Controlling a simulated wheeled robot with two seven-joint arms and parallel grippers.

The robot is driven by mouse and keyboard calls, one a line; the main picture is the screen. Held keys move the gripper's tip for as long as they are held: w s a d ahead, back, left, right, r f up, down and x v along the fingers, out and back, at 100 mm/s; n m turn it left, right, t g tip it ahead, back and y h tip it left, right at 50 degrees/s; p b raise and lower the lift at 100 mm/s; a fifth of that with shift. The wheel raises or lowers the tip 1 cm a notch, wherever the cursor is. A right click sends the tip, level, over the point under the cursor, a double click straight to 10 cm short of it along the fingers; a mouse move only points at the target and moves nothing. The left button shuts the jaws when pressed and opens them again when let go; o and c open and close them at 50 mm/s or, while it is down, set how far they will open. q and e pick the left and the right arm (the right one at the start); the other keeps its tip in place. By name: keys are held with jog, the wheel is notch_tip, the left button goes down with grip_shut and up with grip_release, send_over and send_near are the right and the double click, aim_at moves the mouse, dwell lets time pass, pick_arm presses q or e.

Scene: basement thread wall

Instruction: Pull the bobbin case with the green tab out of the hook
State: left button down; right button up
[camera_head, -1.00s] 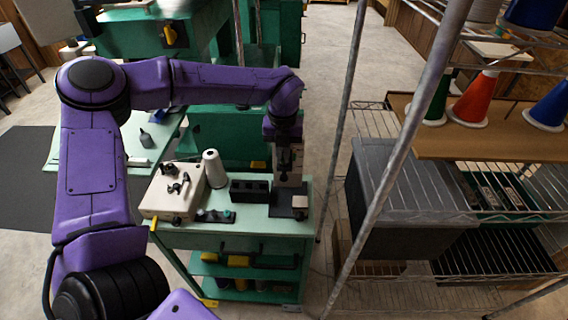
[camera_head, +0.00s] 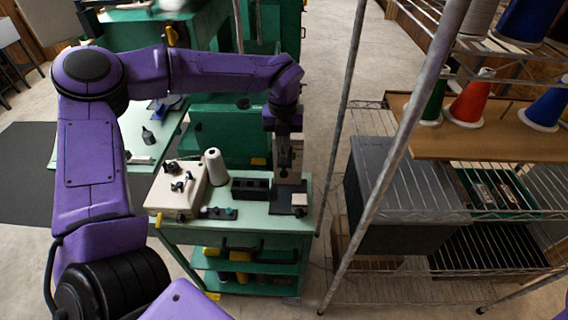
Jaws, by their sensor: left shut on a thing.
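My left gripper (camera_head: 285,160) hangs from my purple arm and points down at the small beige upright unit (camera_head: 289,193) on the green cart's right side. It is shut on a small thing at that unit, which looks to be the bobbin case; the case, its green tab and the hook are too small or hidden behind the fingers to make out. My right gripper is not in view.
The green cart (camera_head: 270,223) also carries a beige box with knobs (camera_head: 168,198), a white thread cone (camera_head: 215,168), a black block (camera_head: 250,189) and a dark strip with small pieces (camera_head: 213,213). A wire shelf with a grey bin (camera_head: 385,185) and coloured cones stands right, behind a metal post (camera_head: 395,160).

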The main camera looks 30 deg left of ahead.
pick_arm(q)
notch_tip(320, 180, up, 4)
jog(key=p, duration=0.3)
jog(key=shift+f, duration=0.1)
dwell(0.3)
